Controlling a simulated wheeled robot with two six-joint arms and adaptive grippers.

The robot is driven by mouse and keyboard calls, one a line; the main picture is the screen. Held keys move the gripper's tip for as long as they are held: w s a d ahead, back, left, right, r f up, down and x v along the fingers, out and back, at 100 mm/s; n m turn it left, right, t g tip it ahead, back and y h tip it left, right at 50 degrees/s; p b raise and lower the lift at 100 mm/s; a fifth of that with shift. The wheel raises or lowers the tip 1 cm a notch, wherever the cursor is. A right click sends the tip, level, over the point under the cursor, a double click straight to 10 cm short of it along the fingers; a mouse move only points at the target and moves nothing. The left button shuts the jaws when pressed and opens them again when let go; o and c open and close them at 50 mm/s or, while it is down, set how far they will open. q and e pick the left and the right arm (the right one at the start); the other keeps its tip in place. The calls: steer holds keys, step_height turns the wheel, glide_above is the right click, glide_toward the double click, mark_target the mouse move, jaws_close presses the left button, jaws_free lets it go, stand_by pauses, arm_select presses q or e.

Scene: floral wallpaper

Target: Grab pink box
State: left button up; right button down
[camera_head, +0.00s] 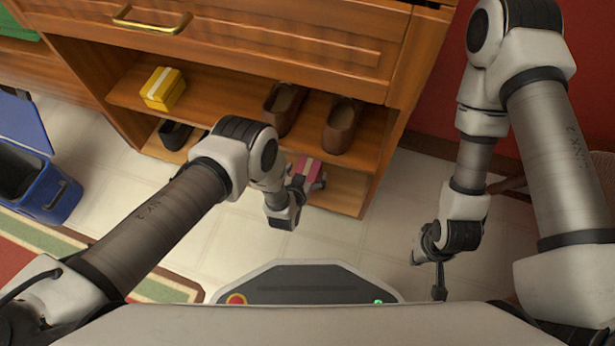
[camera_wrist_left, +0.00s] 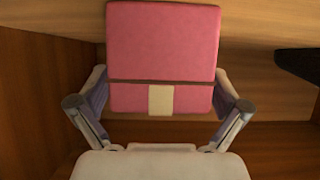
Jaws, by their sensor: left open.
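The pink box (camera_wrist_left: 163,55) has a dark band and a pale patch and fills the middle of the left wrist view. It sits inside the lower shelf of the wooden cabinet, and part of it shows in the head view (camera_head: 308,168), beside my left gripper. My left gripper (camera_wrist_left: 160,95) is open, with one finger on each side of the box; whether the fingers touch it I cannot tell. In the head view my left gripper (camera_head: 306,180) is partly hidden by its own wrist. My right gripper (camera_head: 437,275) hangs over the floor at the right, away from the box.
The wooden cabinet (camera_head: 260,40) has a drawer with a brass handle above. A yellow box (camera_head: 163,89) and brown shoes (camera_head: 341,125) stand on its upper shelf. A dark shoe (camera_head: 174,134) is on the lower shelf. A blue bin (camera_head: 45,190) stands at the left.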

arm_select(q)
steer(key=shift+w+d+f, duration=0.15)
steer(key=shift+w+f, duration=0.15)
steer(key=shift+w, duration=0.15)
steer(key=shift+r, duration=0.1)
steer(key=c, duration=1.2)
arm_select(e)
steer(key=shift+f, duration=0.25)
arm_select(q)
steer(key=shift+c, duration=0.2)
